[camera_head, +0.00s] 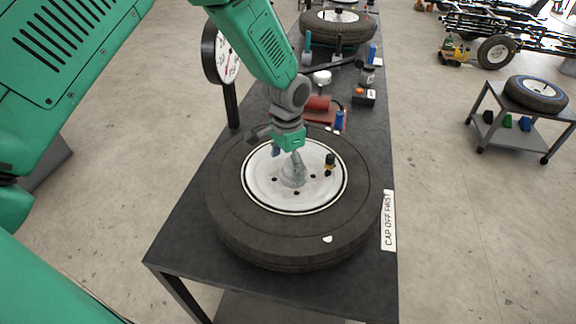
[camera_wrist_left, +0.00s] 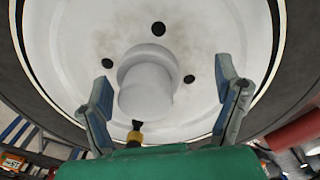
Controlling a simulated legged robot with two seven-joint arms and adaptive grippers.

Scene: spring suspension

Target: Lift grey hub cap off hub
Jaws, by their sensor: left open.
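The grey hub cap (camera_wrist_left: 146,84) is a short pale grey cylinder at the middle of the white wheel (camera_wrist_left: 215,30). In the head view the hub cap (camera_head: 291,178) sits in the centre of the wheel (camera_head: 262,187), partly hidden by my gripper. My left gripper (camera_head: 288,156) is just above the hub, pointing down. In the wrist view my left gripper (camera_wrist_left: 165,80) is open, with one finger on each side of the cap and a visible gap to both. My right gripper is not in view.
A black tire (camera_head: 240,225) surrounds the wheel on the dark table. A yellow-and-black piece (camera_head: 330,161) stands on the wheel beside the hub. A dial gauge (camera_head: 222,55) stands at the table's left edge. Red and blue tools (camera_head: 317,103) lie behind the tire.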

